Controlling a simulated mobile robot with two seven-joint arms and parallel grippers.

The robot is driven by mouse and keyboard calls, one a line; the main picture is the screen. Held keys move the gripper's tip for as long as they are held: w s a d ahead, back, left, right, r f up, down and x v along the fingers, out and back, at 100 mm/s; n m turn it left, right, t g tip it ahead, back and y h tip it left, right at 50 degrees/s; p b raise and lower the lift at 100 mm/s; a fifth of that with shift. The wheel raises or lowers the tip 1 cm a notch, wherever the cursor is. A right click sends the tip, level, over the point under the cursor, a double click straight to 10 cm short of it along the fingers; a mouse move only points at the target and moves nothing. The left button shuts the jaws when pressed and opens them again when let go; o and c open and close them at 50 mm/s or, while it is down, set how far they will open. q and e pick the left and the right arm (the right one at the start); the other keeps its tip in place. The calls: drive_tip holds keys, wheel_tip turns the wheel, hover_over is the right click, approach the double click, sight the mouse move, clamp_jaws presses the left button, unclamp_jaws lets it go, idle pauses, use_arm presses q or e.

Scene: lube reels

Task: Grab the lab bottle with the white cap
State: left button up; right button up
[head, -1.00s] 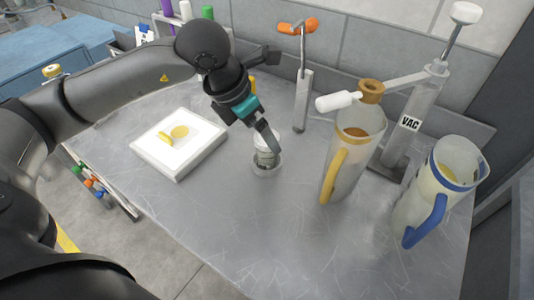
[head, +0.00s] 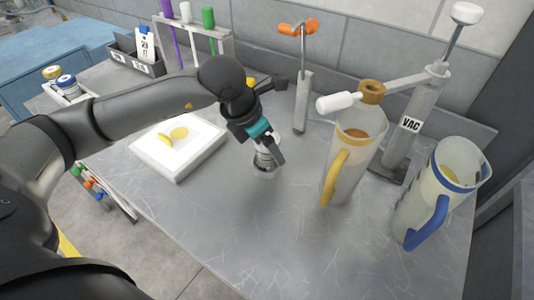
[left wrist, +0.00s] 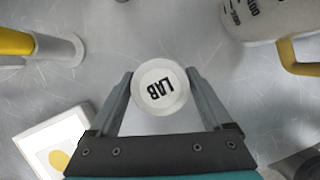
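The lab bottle (head: 264,161) stands upright on the grey table, near the middle in the head view. In the left wrist view the fingers of the left gripper (left wrist: 159,76) are spread, one on each side of the cap. Small gaps seem to show beside the cap; contact is hard to tell. My right gripper is in neither view.
A pitcher with a yellow handle (head: 346,165), one with a blue handle (head: 427,208) and a VAC pump (head: 404,135) stand to the right. A stand with an orange handle (head: 303,95) is behind. A white scale (head: 178,160) lies left. The front table is clear.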

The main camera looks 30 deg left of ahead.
use_arm(q)
drive_tip(key=c, duration=1.1)
drive_tip(key=shift+r, duration=0.15)
